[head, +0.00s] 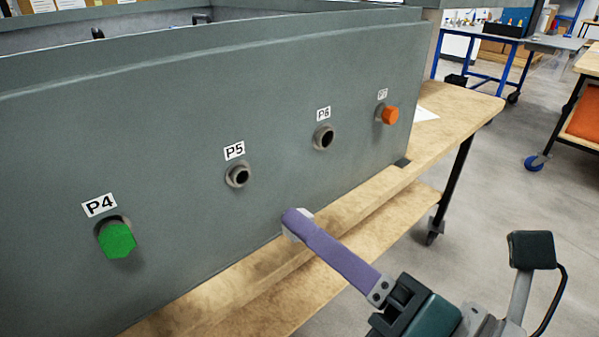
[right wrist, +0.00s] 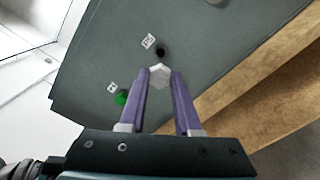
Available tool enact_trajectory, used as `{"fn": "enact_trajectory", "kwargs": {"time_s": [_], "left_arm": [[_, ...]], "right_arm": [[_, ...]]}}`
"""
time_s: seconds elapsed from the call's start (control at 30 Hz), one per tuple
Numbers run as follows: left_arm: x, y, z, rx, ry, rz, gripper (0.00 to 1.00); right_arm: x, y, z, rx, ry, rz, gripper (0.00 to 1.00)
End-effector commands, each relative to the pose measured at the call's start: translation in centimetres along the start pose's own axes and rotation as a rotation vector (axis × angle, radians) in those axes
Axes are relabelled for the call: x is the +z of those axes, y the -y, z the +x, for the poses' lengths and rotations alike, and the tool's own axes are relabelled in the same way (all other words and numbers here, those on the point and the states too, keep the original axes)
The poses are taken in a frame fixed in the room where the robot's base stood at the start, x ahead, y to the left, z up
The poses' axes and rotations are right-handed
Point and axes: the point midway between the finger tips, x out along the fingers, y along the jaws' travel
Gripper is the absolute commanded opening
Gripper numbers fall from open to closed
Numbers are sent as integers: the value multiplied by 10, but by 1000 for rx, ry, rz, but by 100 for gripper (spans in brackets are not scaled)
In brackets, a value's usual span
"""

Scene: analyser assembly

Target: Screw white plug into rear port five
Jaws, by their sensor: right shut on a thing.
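The grey analyser panel (head: 180,130) carries labelled ports. Port P5 (head: 238,175) is an empty round collar below its label, and it also shows as a dark hole in the right wrist view (right wrist: 160,51). My right gripper (head: 297,222) has purple fingers and is shut on the white plug (right wrist: 159,75), a faceted piece between the fingertips. In the head view the fingers mostly hide the plug (head: 304,213). The plug is apart from P5, below and to its right in the head view. My left gripper is not in view.
A green plug (head: 117,239) sits in P4 and an orange plug (head: 390,115) in the far-right port. Port P6 (head: 323,137) is empty. The analyser stands on a wooden bench (head: 455,112) with a lower shelf. Free floor lies to the right.

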Motion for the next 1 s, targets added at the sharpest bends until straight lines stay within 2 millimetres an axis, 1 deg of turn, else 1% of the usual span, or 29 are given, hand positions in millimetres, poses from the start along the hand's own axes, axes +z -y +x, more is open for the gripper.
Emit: {"fn": "enact_trajectory", "kwargs": {"time_s": [0.17, 0.33, 0.7, 0.87, 1.0], "left_arm": [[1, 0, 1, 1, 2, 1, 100], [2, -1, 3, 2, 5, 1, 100], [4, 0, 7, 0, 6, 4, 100], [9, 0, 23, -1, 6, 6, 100], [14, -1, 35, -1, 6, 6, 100]], "right_arm": [[0, 0, 12, 2, 1, 1, 0], [0, 0, 30, 2, 1, 0, 0], [0, 0, 60, 1, 0, 1, 0], [-2, 3, 62, 2, 2, -301, 0], [-3, 4, 65, 1, 3, -617, 0]]}}
